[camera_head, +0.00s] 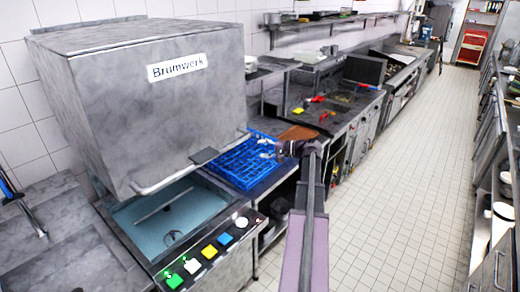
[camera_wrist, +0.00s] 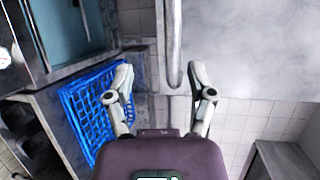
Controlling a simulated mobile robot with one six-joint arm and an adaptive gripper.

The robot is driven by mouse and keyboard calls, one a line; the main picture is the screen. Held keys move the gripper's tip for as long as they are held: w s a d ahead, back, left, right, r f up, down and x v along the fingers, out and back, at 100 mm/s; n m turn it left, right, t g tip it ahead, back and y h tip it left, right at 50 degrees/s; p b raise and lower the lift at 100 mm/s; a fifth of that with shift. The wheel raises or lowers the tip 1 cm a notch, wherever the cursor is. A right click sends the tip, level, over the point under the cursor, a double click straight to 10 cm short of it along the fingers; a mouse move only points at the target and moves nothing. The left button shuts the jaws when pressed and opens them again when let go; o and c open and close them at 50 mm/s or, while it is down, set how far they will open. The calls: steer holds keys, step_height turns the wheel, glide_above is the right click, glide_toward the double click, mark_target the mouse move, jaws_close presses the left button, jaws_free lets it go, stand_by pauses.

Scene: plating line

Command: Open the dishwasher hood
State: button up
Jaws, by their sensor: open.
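The dishwasher hood (camera_head: 150,110) is a large grey metal box labelled "Brumwerk" at the left of the head view. It stands raised, with the blue wash basin (camera_head: 165,220) and a spray arm showing below it. A bar handle (camera_head: 165,182) runs along its lower front edge. My gripper (camera_head: 265,148) is open and empty, just right of the handle's right end. In the wrist view, the handle (camera_wrist: 173,45) shows between the spread fingers of my gripper (camera_wrist: 163,82). I cannot tell whether they touch it.
A blue dish rack (camera_head: 238,165) lies on the counter behind my gripper. A button panel (camera_head: 208,250) is on the machine's front. The tiled floor (camera_head: 400,170) is clear, with shelves at right.

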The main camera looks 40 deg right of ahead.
steer(key=shift+v, duration=1.3)
steer(key=w+a+f+n+g+b, duration=0.25)
steer(key=a+f, duration=0.35)
steer(key=a, duration=0.3)
steer(key=w+a+f+n+g+b, duration=0.1)
steer(key=w+a+f+g+b, duration=0.15)
steer(key=a+f, duration=0.5)
steer(key=w+a+f+n+g+b, duration=0.1)
steer(key=a+f+n+g+b, duration=0.2)
steer(key=a, duration=0.8)
steer(key=s+a+f+n+g+h+b, duration=0.3)
steer(key=s+a+f+b, duration=0.1)
steer(key=a+f, duration=0.5)
steer(key=s+a+f+n+g+h+b, duration=0.3)
steer(key=a+f, duration=0.6)
steer(key=a, duration=0.5)
steer(key=s+n+h+b, duration=0.1)
steer(key=s+b, duration=0.1)
steer(key=b, duration=0.1)
steer(key=shift+s+a+b, duration=0.15)
steer(key=shift+a+b, duration=0.05)
steer(key=shift+b, duration=0.2)
